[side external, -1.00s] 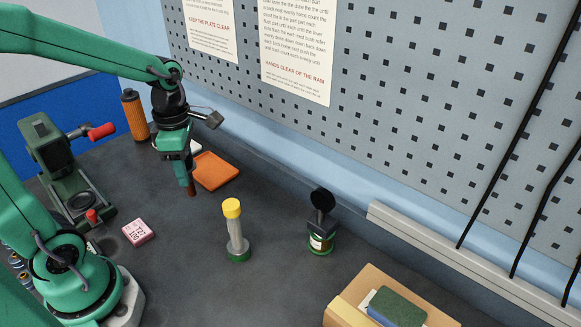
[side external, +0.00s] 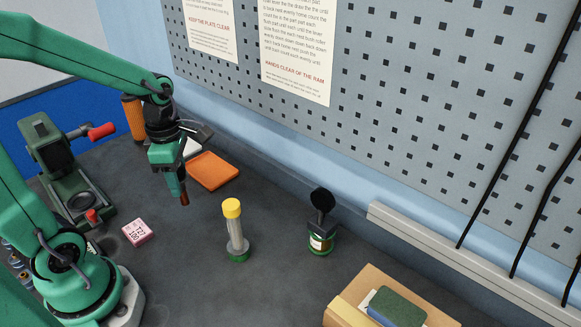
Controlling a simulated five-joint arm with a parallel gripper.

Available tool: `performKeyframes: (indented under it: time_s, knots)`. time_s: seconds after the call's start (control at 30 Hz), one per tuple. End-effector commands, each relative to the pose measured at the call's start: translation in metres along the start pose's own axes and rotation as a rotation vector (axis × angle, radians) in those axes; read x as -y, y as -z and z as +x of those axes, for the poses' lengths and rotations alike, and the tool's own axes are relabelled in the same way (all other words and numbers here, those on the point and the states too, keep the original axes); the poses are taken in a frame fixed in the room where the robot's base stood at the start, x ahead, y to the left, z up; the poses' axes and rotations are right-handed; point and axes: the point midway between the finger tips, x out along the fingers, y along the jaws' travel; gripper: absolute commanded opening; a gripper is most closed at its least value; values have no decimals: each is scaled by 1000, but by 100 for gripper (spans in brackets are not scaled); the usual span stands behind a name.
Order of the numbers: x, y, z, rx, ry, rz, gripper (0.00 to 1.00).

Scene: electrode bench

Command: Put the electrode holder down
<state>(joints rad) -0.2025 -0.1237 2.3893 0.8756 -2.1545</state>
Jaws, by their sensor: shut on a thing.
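My gripper (side external: 178,186) points down over the open bench at the left middle of the side external view. It is shut on a thin brown piece, which I take to be the electrode holder (side external: 184,199). Only its lower end shows below the green fingers; the fingers hide the rest. I cannot tell whether its tip touches the bench or hangs just above it.
An orange tray (side external: 214,171) lies behind my gripper. A yellow-capped tube (side external: 236,232) stands to its right, and a green-based jar (side external: 320,243) farther right. A pink block (side external: 137,233) and a green press (side external: 60,165) are left. A cardboard box (side external: 362,289) sits front right.

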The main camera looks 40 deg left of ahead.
Motion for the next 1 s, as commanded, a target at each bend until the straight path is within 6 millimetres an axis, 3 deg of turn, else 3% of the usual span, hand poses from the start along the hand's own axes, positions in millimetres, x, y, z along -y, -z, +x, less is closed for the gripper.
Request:
performKeyframes:
  time_s: [0.5,1.0]
  knots:
    - [-52,44,40,-1,2,-3,12]
    - [-59,50,53,-1,1,0,12]
